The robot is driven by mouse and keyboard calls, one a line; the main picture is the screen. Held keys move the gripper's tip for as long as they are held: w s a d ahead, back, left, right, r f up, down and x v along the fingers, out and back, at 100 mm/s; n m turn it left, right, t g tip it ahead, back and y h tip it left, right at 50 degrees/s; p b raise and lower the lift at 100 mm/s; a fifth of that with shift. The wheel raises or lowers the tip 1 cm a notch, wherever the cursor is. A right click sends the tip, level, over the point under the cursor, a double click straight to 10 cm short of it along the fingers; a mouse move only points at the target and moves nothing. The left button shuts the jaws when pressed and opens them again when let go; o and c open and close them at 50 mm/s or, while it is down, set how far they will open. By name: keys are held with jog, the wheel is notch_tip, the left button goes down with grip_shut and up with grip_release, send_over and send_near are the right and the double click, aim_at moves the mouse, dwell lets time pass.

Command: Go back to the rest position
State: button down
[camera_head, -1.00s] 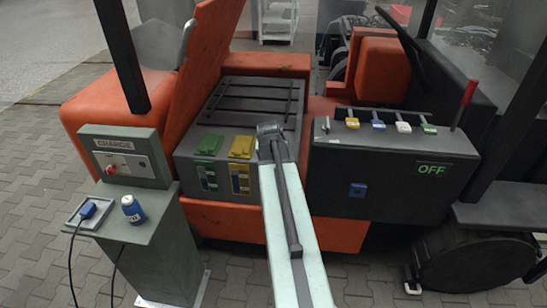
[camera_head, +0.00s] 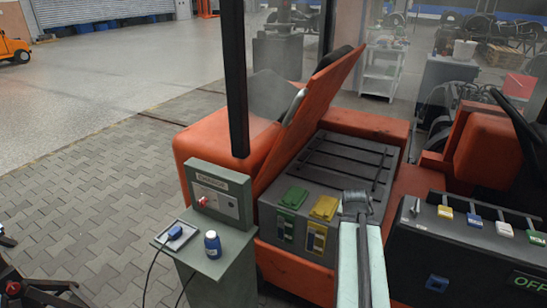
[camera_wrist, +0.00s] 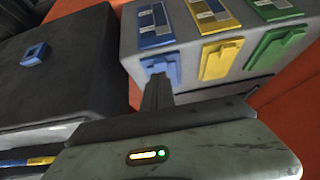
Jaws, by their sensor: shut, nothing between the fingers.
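My gripper (camera_head: 355,203) is at the end of my pale arm, which reaches forward from the bottom of the head view. It appears beside the grey battery box (camera_head: 335,165) of the orange vehicle, close to the yellow flap (camera_head: 325,207). A green flap (camera_head: 294,197) is left of the yellow one. In the wrist view my gripper (camera_wrist: 157,92) shows as dark, closed fingers with nothing between them. They point towards the box front with its blue flap (camera_wrist: 161,68), yellow flap (camera_wrist: 220,58) and green flap (camera_wrist: 278,48). I cannot tell whether they touch it.
A green charge pedestal (camera_head: 218,270) stands front left, with a blue plug (camera_head: 175,233) and a blue-and-white bottle (camera_head: 212,244). A dark control box (camera_head: 470,250) is at right. A dark post (camera_head: 236,80) rises left of the battery box. Open paving (camera_head: 90,190) lies left.

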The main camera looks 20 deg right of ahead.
jog(key=w+a+n+y, duration=0.1)
jog(key=w+a+n, duration=0.15)
jog(key=a, duration=0.55)
jog(key=w+a+f+n+t+y, duration=0.1)
jog(key=w+a, duration=0.3)
jog(key=a, duration=0.4)
jog(key=w+a+n+y, duration=0.1)
jog(key=w+a, duration=0.3)
jog(key=a, duration=0.4)
jog(key=s+a+f+n+g+y, duration=0.1)
jog(key=s+a+f+n+g, duration=0.15)
jog(key=a, duration=1.05)
jog(key=s+a+n+g+y, duration=0.1)
jog(key=s+a+n+g, duration=0.1)
jog(key=s, duration=0.5)
jog(key=shift+a+f+n+g, duration=0.3)
jog(key=shift+a+n, duration=0.3)
jog(key=shift+a, duration=0.35)
jog(key=shift+w+d, duration=0.1)
